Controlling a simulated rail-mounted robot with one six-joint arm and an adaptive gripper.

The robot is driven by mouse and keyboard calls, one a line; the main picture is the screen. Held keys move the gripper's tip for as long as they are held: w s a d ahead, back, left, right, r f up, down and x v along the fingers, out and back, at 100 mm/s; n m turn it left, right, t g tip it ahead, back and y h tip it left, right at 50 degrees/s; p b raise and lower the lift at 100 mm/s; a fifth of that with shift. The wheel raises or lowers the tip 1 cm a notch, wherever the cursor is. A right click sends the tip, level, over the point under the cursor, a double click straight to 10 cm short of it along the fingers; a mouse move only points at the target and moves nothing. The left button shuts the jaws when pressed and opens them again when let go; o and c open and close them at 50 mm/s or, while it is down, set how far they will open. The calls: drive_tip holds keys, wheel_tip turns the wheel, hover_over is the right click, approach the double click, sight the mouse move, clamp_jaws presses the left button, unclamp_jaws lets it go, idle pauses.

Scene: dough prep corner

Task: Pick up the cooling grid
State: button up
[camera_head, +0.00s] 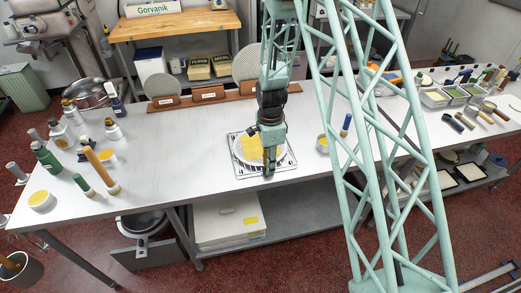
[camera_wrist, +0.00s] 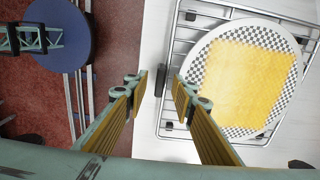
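The cooling grid, a silver wire rack (camera_head: 239,174), lies on the white worktop near its front edge; its rails also show in the wrist view (camera_wrist: 172,38). A round plate with a checkered rim (camera_wrist: 232,28) lies on it, with a yellow-orange square (camera_wrist: 235,82) on top. My gripper (camera_head: 268,173) is at the rack's front edge, partly covering it. In the wrist view my gripper (camera_wrist: 160,82) is open, its two fingers apart. The rack's near rail appears in line with the gap between the fingertips; I cannot tell whether they touch it.
Bottles and a rolling pin (camera_head: 100,170) stand at the left of the worktop (camera_head: 190,140). A wooden rack with round discs (camera_head: 208,94) stands behind. A small yellow-topped tub (camera_head: 322,144) is to the right. Trays and jars (camera_head: 435,98) fill the far right.

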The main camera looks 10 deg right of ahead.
drive_tip(key=shift+f, duration=0.1)
drive_tip(key=shift+c, duration=0.2)
idle(0.4)
clamp_jaws()
